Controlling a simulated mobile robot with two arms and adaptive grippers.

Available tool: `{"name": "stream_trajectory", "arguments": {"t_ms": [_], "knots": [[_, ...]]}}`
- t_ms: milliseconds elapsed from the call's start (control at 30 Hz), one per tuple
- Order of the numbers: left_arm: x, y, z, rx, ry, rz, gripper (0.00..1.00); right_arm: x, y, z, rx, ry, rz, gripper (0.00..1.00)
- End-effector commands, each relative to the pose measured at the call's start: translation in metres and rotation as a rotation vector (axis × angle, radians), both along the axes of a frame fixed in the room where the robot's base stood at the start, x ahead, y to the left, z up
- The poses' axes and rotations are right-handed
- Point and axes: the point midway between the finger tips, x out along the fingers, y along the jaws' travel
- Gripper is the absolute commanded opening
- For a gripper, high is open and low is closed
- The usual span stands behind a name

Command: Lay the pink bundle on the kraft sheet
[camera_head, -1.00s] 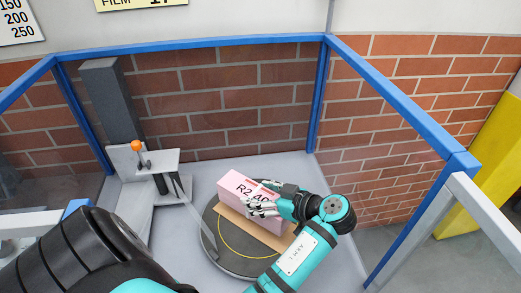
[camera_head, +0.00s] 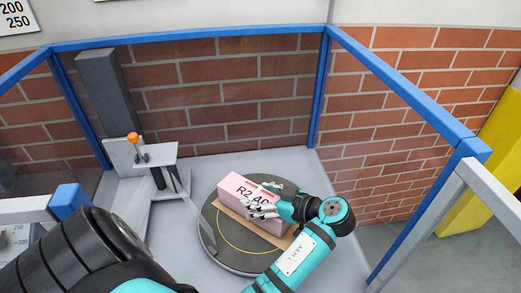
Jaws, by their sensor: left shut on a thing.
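The pink bundle (camera_head: 235,188), a long block with "R2" printed on it, lies over the kraft sheet (camera_head: 262,236) on the round dark turntable (camera_head: 222,253). A tan strip of the sheet shows along the bundle's front side, and the bundle hides the rest. I cannot tell whether the bundle's underside touches the sheet. My left gripper (camera_head: 263,207) is shut on the bundle from its right part, and its fingers cover some of the print. My right gripper is not in view.
A bracket with an orange knob (camera_head: 133,138) and a sloping grey bar stands left of the turntable. A yellow block (camera_head: 480,175) is outside at the right. Bare grey surface surrounds the turntable.

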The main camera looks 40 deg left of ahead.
Motion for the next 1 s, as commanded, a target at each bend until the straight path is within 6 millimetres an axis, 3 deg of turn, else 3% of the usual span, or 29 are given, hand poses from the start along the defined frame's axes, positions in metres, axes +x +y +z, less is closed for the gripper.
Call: {"name": "stream_trajectory", "arguments": {"t_ms": [400,433,633,1000], "knots": [[0.0005,0.0004,-0.0060,0.004,-0.004,0.001,0.08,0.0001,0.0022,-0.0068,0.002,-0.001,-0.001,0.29],[0.0005,0.0004,-0.0054,0.004,-0.004,0.001,0.68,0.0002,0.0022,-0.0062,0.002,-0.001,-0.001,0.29],[0.0003,0.0002,-0.0059,0.002,-0.002,0.000,0.94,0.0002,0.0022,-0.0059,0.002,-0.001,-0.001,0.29],[-0.0003,-0.0002,-0.0025,-0.002,0.002,0.000,0.95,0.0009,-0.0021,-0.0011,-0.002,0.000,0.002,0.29]]}}
